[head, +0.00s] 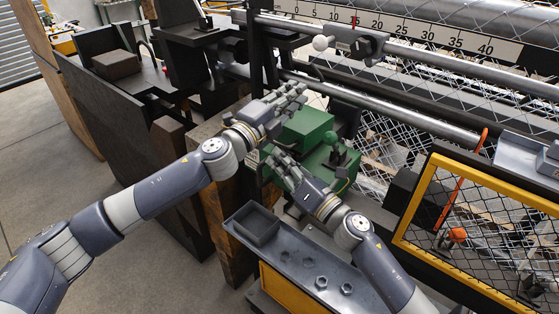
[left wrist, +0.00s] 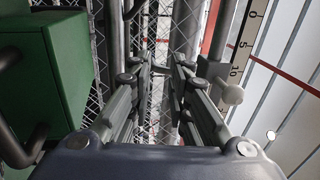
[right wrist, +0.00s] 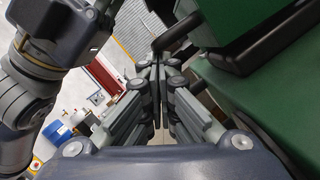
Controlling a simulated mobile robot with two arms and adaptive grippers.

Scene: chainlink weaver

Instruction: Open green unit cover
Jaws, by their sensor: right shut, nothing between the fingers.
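My left gripper (head: 293,95) is open and empty just above and behind the upper part. My right gripper (head: 277,165) is shut and empty at the unit's front left, close to the handle. I cannot tell whether they touch it.
A grey tray (head: 285,235) with several nuts lies in front of the unit. A yellow-framed mesh guard (head: 430,195) with an orange lever stands to the right. Metal rails and a numbered scale (head: 400,33) run behind. Open floor (head: 45,170) lies left.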

